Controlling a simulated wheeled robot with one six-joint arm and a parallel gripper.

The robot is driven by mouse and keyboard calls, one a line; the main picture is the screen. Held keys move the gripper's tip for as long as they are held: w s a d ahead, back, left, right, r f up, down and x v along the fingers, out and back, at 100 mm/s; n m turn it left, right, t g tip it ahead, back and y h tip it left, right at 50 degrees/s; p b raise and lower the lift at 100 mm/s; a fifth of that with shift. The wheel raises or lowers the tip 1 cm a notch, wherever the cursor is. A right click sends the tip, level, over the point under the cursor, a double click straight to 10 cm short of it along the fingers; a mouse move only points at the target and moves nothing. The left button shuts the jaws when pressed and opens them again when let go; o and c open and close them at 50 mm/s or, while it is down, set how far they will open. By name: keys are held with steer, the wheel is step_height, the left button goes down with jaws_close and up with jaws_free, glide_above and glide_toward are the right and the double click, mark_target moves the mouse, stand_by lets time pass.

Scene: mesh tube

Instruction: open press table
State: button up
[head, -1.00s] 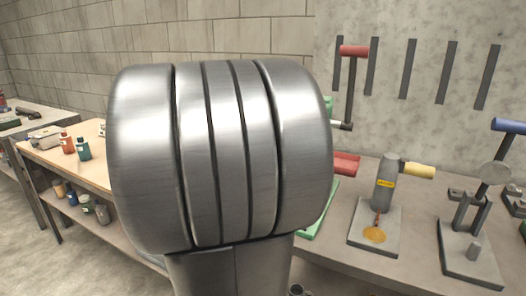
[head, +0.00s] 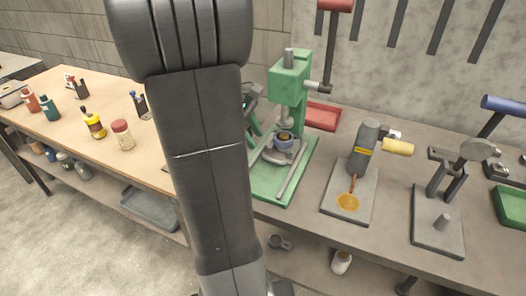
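A green press (head: 290,78) stands upright on a green base plate on the grey bench (head: 310,215), right of the picture's middle. A lever with a red handle (head: 336,5) rises at its right. A small round part (head: 285,141) sits under its ram. My arm covers the left edge of the press area, and a dark part beside it is too hidden to name. My gripper is not in view; only my arm's links show.
A grey tool with a yellow handle (head: 397,148) and a lever tool with a blue handle (head: 503,104) stand to the right. A wooden bench (head: 70,138) with bottles is at left. Red (head: 322,117) and green (head: 512,207) trays lie on the grey bench. Open floor lies at lower left.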

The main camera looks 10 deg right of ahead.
mark_target(266, 158)
steer(key=x, duration=0.6)
steer(key=shift+d+f, duration=0.1)
steer(key=shift+f, duration=0.3)
jaws_close()
steer(key=shift+s, duration=0.1)
